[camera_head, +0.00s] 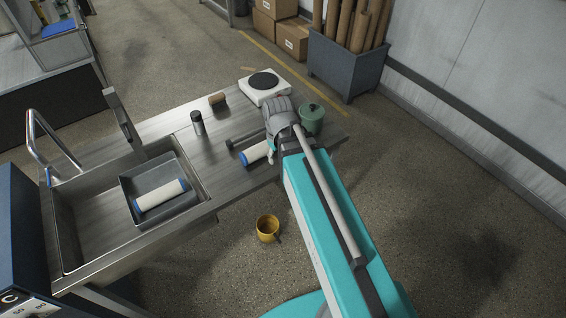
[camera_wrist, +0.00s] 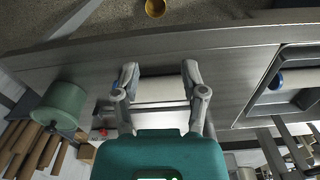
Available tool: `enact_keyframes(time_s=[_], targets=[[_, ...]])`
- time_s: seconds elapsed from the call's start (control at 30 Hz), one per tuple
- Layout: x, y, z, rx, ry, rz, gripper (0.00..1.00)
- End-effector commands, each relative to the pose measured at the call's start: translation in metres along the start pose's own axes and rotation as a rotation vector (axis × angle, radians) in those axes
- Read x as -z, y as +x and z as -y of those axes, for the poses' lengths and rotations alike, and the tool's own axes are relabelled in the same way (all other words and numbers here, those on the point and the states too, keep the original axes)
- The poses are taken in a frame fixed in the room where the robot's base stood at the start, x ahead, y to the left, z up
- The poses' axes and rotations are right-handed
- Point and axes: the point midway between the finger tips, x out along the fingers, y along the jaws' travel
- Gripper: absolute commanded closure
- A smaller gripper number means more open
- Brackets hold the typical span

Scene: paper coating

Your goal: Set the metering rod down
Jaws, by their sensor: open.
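A white cylinder with blue ends, which I take for the metering rod (camera_head: 255,153), lies on the steel bench, partly hidden by my arm. In the wrist view the white rod (camera_wrist: 160,89) lies crosswise between the fingers, with a blue end at the left. My gripper (camera_wrist: 160,72) is open, one finger towards each end of the rod. In the head view my gripper (camera_head: 270,148) is mostly hidden by my wrist. A similar white roller with blue ends (camera_head: 160,195) lies in a grey tray (camera_head: 128,187) in the sink.
A green lidded pot (camera_head: 312,119), a white hotplate (camera_head: 264,87), a dark-capped bottle (camera_head: 197,124) and a brown roll (camera_head: 217,99) stand on the bench.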

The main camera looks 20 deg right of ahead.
Motion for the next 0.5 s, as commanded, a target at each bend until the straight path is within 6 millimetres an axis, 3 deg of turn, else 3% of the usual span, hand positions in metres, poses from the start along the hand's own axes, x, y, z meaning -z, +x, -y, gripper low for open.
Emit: enact_keyframes(time_s=[0.03, 0.2, 0.5], targets=[[-0.012, 0.000, 0.001, -0.001, 0.058, 0.006, 0.45], [-0.028, -0.001, 0.002, -0.003, 0.206, 0.020, 0.45], [-0.032, -0.001, 0.003, -0.004, 0.252, 0.025, 0.45]])
